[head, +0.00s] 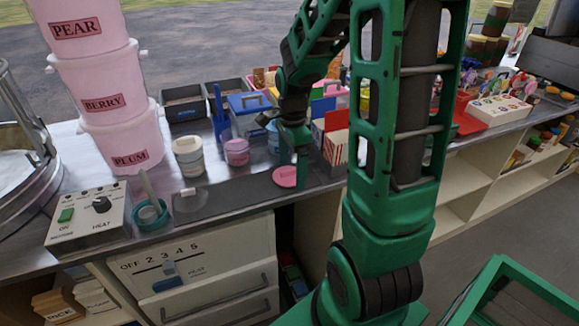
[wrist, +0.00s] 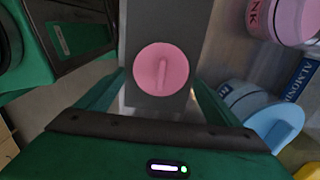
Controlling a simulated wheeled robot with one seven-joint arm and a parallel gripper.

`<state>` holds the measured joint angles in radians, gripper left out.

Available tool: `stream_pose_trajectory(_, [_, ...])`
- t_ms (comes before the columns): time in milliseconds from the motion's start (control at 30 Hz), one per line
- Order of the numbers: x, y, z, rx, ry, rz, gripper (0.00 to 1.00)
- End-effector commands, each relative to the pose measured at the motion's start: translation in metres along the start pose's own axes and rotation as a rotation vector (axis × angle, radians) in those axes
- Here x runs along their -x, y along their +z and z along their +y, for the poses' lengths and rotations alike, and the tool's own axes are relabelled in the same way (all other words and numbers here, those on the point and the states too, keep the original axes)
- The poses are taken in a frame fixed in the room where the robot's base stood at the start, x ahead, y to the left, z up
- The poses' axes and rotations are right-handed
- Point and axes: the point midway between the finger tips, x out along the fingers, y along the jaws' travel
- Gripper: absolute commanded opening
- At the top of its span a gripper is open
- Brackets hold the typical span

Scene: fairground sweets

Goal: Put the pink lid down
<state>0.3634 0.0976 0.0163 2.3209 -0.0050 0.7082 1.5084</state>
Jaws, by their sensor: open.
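The pink lid (head: 286,177) lies flat at the right end of the dark mat (head: 232,196), near the front edge of the counter. In the wrist view the lid (wrist: 161,58) is round with a raised bar handle, and the mat (wrist: 180,20) shows beneath it. My gripper (head: 294,158) is just above and behind the lid. In the wrist view my gripper (wrist: 163,98) is open and empty, its green fingers apart from the handle. A pink tub (head: 236,153) stands behind the mat; it also shows in the wrist view (wrist: 285,22).
A blue tub (head: 273,137) is close to my gripper. A white tub (head: 188,157) stands behind the mat. A red and white striped box (head: 336,148) is right of the lid. A teal bowl (head: 150,215) and a heat control box (head: 88,218) are left. The mat's middle is free.

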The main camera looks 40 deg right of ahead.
Motion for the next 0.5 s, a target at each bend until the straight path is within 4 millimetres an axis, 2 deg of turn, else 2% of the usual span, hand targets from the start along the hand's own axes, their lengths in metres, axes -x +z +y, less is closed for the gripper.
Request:
stream_pose_trajectory(167, [0.01, 0.0, -0.001, 0.0, -0.003, 0.0, 0.86])
stream_pose_trajectory(267, [0.025, -0.001, -0.001, -0.002, -0.005, 0.0, 0.86])
stream_pose_trajectory(500, [0.073, -0.002, -0.001, -0.001, -0.006, 0.0, 0.86])
